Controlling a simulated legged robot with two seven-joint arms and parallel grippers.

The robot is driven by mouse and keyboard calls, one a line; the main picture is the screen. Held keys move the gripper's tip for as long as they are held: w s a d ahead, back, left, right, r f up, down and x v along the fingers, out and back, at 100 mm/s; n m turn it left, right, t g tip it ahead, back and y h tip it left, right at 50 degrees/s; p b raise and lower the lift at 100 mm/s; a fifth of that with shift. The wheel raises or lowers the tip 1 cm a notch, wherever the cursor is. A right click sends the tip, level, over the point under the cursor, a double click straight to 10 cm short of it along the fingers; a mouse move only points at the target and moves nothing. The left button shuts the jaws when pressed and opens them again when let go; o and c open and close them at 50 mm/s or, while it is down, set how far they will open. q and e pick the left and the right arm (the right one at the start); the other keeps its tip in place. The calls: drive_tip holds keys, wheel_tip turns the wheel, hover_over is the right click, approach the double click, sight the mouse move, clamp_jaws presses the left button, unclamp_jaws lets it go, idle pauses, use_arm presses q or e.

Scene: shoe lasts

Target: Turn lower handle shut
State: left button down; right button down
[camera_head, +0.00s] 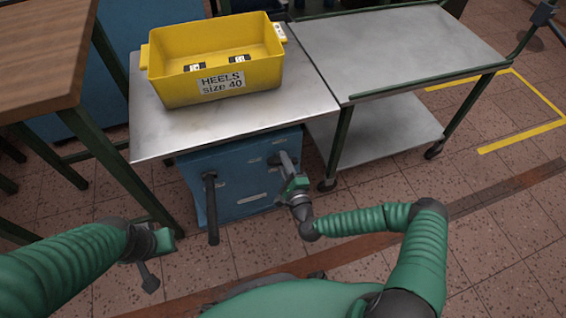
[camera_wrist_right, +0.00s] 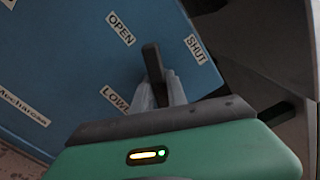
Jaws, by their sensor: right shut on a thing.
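The blue cabinet (camera_head: 240,185) stands under the metal-topped table, with a dark upright handle (camera_head: 210,205) on its left part. My right gripper (camera_head: 289,172) is at the cabinet's right part. In the right wrist view its pale fingers (camera_wrist_right: 162,92) are shut on a dark lever, the lower handle (camera_wrist_right: 153,62). The lever's free end points up, between the OPEN label (camera_wrist_right: 120,28) and the SHUT label (camera_wrist_right: 197,48). A label reading "LOWE" (camera_wrist_right: 115,97) is partly hidden by the gripper. My left gripper (camera_head: 155,262) hangs apart from the cabinet; its jaw opening is unclear.
A yellow bin (camera_head: 215,75) labelled HEELS size 40 stands on the metal table (camera_head: 165,135). A grey wheeled cart (camera_head: 400,50) adjoins it on the right. A wooden table (camera_head: 40,60) is at the left. The tiled floor at the right is clear.

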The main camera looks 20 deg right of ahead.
drive_tip(key=m+b, duration=0.1)
drive_tip(key=m, duration=0.3)
drive_tip(key=m+b, duration=0.1)
drive_tip(key=m, duration=0.1)
drive_tip(key=shift+s+a+f+m+b, duration=0.1)
drive_tip(key=shift+f+m+b, duration=0.2)
drive_tip(key=shift+f+b, duration=0.1)
drive_tip(key=m+b, duration=0.2)
drive_tip(key=m, duration=0.2)
drive_tip(key=shift+r+m+b, duration=0.1)
drive_tip(key=shift+m+b, duration=0.5)
drive_tip(key=shift+m, duration=0.6)
drive_tip(key=c, duration=1.3)
unclamp_jaws()
drive_tip(key=shift+r, duration=0.1)
drive_tip(key=shift+r, duration=0.1)
